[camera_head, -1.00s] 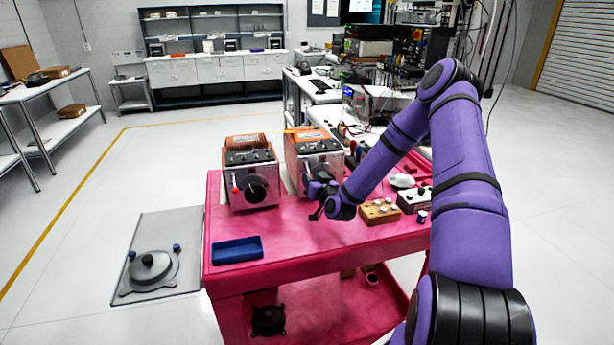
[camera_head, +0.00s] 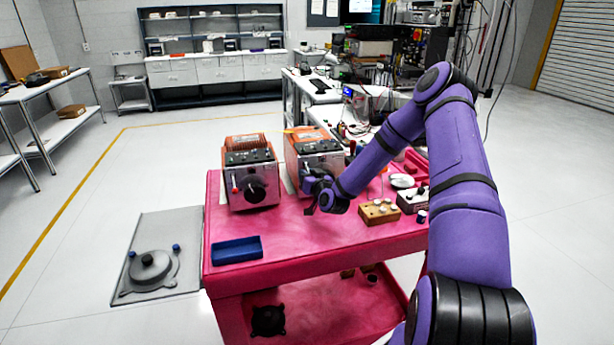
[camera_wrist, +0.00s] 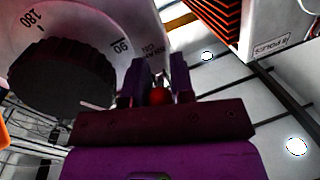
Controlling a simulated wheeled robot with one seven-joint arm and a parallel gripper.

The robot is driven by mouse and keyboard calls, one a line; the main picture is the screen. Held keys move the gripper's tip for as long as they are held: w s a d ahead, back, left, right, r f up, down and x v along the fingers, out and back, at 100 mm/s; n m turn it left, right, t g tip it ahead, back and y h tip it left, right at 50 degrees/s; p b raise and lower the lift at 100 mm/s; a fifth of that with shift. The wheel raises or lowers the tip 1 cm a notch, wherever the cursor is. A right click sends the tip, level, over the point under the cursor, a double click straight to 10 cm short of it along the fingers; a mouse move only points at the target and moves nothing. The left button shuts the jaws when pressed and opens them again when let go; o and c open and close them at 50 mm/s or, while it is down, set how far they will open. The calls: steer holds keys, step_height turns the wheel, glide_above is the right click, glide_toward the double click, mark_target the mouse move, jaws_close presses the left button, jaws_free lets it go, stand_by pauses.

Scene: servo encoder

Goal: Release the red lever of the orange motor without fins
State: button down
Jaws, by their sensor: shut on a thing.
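The orange motor without fins (camera_head: 304,150) stands on the right of the two motors on the pink cart. My gripper (camera_head: 311,190) is at its front face and hides its lever and part of its dial in the head view. In the wrist view, my gripper (camera_wrist: 158,86) is shut on the red lever (camera_wrist: 158,96), whose round red end shows between the two fingers. The motor's black dial knob (camera_wrist: 62,75) and its white scale, with marks 90 and 180, are just to the left of the fingers.
The finned orange motor (camera_head: 250,170) stands to the left, its own red lever at its front. Its fins (camera_wrist: 213,14) show in the wrist view. A blue tray (camera_head: 237,249) lies at the cart's front left. A wooden block with knobs (camera_head: 379,212) is at the right.

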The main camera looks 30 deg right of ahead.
mark_target(308, 167)
steer(key=g, duration=0.1)
steer(key=r+g, duration=0.1)
steer(key=g, duration=0.1)
steer(key=r+g, duration=0.1)
steer(key=g, duration=0.1)
steer(key=shift+s+a+m+y, duration=0.1)
steer(key=shift+s+m+y, duration=0.3)
steer(key=g, duration=0.2)
steer(key=r+g, duration=0.1)
steer(key=g+y, duration=0.1)
steer(key=g, duration=0.1)
steer(key=shift+s+r+m+g, duration=0.1)
steer(key=shift+r+m+g, duration=0.2)
steer(key=c, duration=1.3)
jaws_free()
steer(key=shift+o, duration=0.2)
